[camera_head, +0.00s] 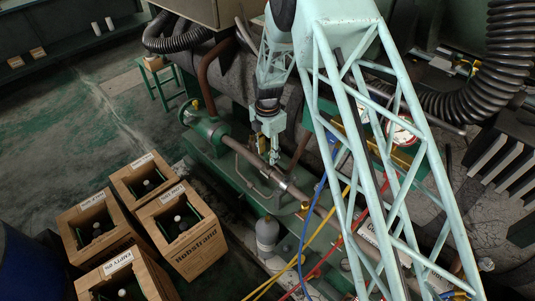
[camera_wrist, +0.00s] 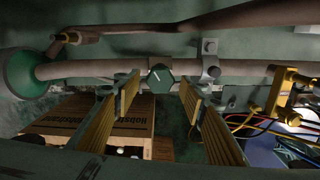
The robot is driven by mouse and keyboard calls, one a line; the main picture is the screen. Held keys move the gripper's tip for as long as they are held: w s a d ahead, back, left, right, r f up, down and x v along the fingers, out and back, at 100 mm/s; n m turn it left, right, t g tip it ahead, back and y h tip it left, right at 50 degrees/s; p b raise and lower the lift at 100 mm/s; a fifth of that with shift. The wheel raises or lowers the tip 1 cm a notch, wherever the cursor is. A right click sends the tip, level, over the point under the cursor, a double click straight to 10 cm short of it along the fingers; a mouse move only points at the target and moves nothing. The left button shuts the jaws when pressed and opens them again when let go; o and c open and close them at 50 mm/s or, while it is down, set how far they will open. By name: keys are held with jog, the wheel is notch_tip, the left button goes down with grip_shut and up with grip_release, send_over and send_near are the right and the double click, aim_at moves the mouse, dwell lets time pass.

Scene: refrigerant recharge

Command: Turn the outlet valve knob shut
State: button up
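A green hexagonal knob (camera_wrist: 160,77) with a white mark sits on the horizontal pipe (camera_wrist: 220,70) in the wrist view. I take it to be the outlet valve knob. My gripper (camera_wrist: 159,93) is open, with one yellow-lined finger on each side of the knob. I see a gap between each finger and the knob, and the fingers hold nothing. In the head view my gripper (camera_head: 267,151) hangs just above the pipe (camera_head: 247,154). The knob cannot be made out there. How deep the fingertips reach around it is unclear.
A bracket (camera_wrist: 209,62) clamps the pipe right of the knob, and a brass fitting (camera_wrist: 282,92) stands farther right. A large green flange (camera_wrist: 24,72) ends the pipe at left. Open cardboard boxes (camera_head: 190,240), a grey cylinder (camera_head: 267,233) and coloured hoses (camera_head: 289,267) lie below.

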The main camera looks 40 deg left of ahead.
jog(key=shift+c, duration=0.5)
jog(key=c, duration=0.7)
jog(key=shift+c, duration=0.2)
jog(key=shift+m, duration=0.4)
jog(key=m+p, duration=0.1)
jog(key=m, duration=0.3)
jog(key=shift+a+r+m, duration=0.1)
jog(key=shift+m, duration=0.2)
jog(key=m+p, duration=0.1)
jog(key=m, duration=0.5)
jog(key=shift+w, duration=0.15)
jog(key=m+p, duration=0.1)
jog(key=m, duration=0.5)
jog(key=shift+w+m, duration=0.1)
jog(key=shift+m, duration=0.3)
jog(key=m, duration=0.5)
jog(key=shift+w+m+p, duration=0.1)
jog(key=shift+m+p, duration=0.25)
jog(key=shift+m, duration=0.05)
